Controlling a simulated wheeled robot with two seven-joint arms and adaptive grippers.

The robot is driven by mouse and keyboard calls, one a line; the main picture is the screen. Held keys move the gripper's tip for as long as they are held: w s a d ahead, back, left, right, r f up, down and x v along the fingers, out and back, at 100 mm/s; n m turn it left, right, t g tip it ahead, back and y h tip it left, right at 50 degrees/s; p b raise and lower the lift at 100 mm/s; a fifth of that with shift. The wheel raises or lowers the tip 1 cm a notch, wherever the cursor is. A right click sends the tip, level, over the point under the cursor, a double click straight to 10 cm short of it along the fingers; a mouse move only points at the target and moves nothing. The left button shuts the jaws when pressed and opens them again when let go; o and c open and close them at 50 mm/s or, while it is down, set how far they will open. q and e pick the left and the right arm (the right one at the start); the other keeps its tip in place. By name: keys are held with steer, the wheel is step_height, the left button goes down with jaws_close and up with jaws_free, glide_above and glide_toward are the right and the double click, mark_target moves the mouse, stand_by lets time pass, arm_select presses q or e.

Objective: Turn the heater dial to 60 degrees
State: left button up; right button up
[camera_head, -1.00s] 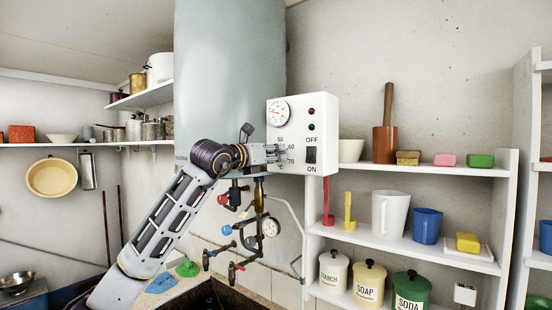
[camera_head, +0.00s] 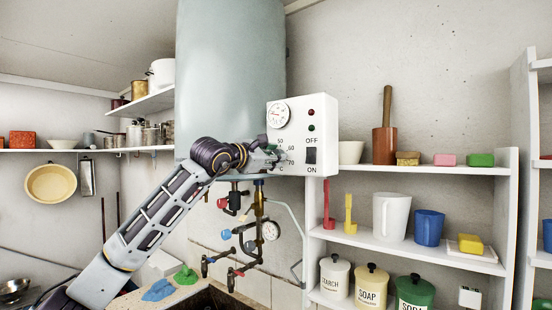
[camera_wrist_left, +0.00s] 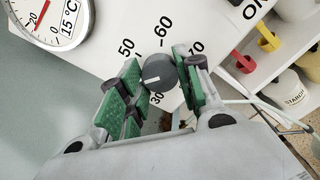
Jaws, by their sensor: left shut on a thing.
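The heater dial (camera_wrist_left: 158,72) is a dark round knob with a short white mark on its face. In the wrist view it sits between the green pads of my left gripper (camera_head: 274,156), which is shut on it. The mark lies nearly crosswise in that view; I cannot tell exactly which number it points to. The printed numbers 50 and 60 show above the dial there. In the head view my gripper mostly hides the dial on the white control box (camera_head: 325,130), with 50, 60 and 70 readable beside it. My right gripper is not in view.
A round thermometer gauge (camera_wrist_left: 48,20) and a black ON/OFF switch (camera_head: 311,156) are on the same box. Pipes with valves (camera_head: 258,220) hang below it. Shelves with a white jug (camera_head: 390,216) and canisters stand to the right.

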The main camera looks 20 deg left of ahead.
arm_select(q)
steer(key=m, duration=0.7)
steer(key=m+p, duration=0.1)
steer(key=m, duration=0.7)
steer(key=m+p, duration=0.1)
steer(key=m, duration=0.6)
steer(key=shift+s+r, duration=0.1)
steer(key=shift+r, duration=0.2)
steer(key=shift+m, duration=0.3)
steer(key=o, duration=1.1)
steer(key=shift+d, duration=0.15)
steer(key=shift+c, duration=0.2)
steer(key=shift+f, duration=0.15)
steer(key=v, duration=1.2)
